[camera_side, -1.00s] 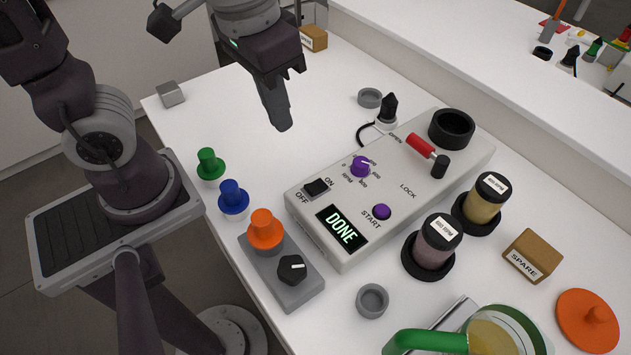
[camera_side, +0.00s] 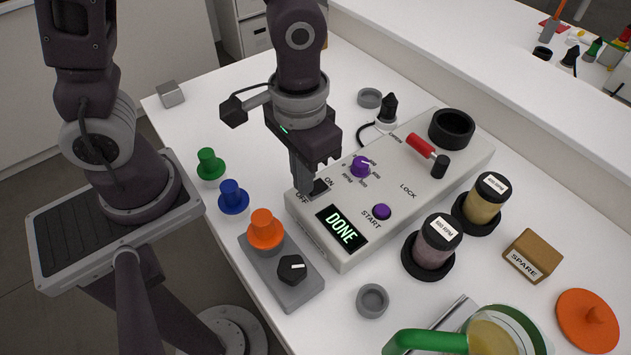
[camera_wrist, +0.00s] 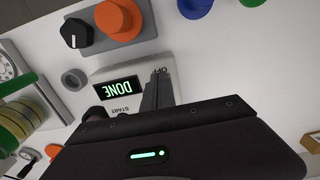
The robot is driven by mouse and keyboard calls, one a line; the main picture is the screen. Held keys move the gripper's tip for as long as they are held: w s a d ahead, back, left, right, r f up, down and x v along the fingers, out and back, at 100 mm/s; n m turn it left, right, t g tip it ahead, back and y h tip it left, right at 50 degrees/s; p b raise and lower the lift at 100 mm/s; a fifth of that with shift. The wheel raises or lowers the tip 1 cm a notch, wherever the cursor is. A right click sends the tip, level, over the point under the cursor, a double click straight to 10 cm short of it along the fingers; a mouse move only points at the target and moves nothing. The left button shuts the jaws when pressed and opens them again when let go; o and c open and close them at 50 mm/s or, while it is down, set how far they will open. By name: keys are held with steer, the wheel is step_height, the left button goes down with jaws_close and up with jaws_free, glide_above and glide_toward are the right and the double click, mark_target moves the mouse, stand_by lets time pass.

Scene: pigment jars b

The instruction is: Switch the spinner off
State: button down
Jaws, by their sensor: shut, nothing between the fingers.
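The spinner (camera_side: 335,245) is a long light-grey box on the white table, with its display (camera_side: 342,228) reading DONE. Its black ON/OFF rocker switch (camera_side: 320,187) is partly hidden behind my fingers, and I cannot tell which side is pressed. My gripper (camera_side: 306,191) is shut and empty, pointing down with its fingertips at the switch by the OFF label. Touching or just above, I cannot tell. In the wrist view my gripper (camera_wrist: 158,75) reaches over the spinner beside the DONE display (camera_wrist: 121,87), and the switch is hidden.
The spinner also carries a purple START button (camera_side: 382,212), a purple knob (camera_side: 360,167) and a red-handled lock lever (camera_side: 420,146). A grey block with an orange knob (camera_side: 266,229) and black dial stands close in front. Blue (camera_side: 233,197) and green (camera_side: 210,164) pegs stand left.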

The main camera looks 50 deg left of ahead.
steer(key=shift+f, duration=0.3)
steer(key=shift+f, duration=0.25)
step_height(320, 180, up, 11)
steer(key=s+a+r+t, duration=0.5)
steer(key=s+a+r, duration=0.1)
steer(key=a, duration=0.3)
steer(key=shift+s+a+t, duration=0.2)
steer(key=shift+s+t, duration=0.1)
steer(key=shift+s, duration=0.1)
stand_by(1.0)
